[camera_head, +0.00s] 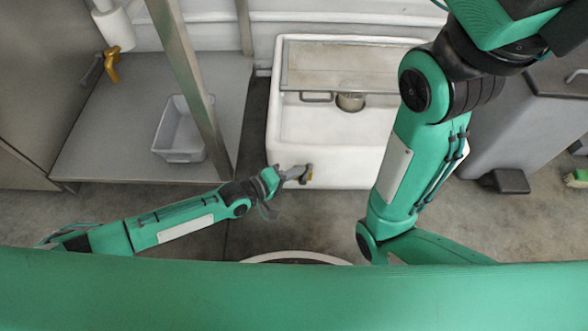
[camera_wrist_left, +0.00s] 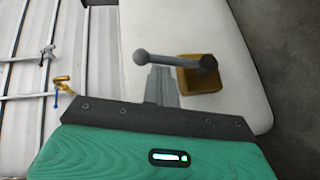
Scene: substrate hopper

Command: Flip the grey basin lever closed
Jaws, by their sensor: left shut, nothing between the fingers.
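The grey basin lever (camera_wrist_left: 170,60) is a rod with a ball end on a gold valve body (camera_wrist_left: 198,76), mounted on the white basin (camera_head: 330,178). In the left wrist view the rod lies sideways, its ball to the left of the valve. In the head view the gold valve (camera_head: 308,174) sits at the basin's front left. My left gripper (camera_head: 288,174) is there, shut and empty. In the left wrist view its grey fingers (camera_wrist_left: 162,84) point at the rod, beside the valve. I cannot tell whether they touch it. My right gripper is out of view.
A grey table (camera_head: 95,150) with a grey bin (camera_head: 178,135) stands at the left, behind a metal post (camera_head: 190,75). Another gold valve (camera_head: 112,66) hangs under a white pipe there. A grey pedal bin (camera_head: 515,110) stands at the right. Floor shows between table and basin.

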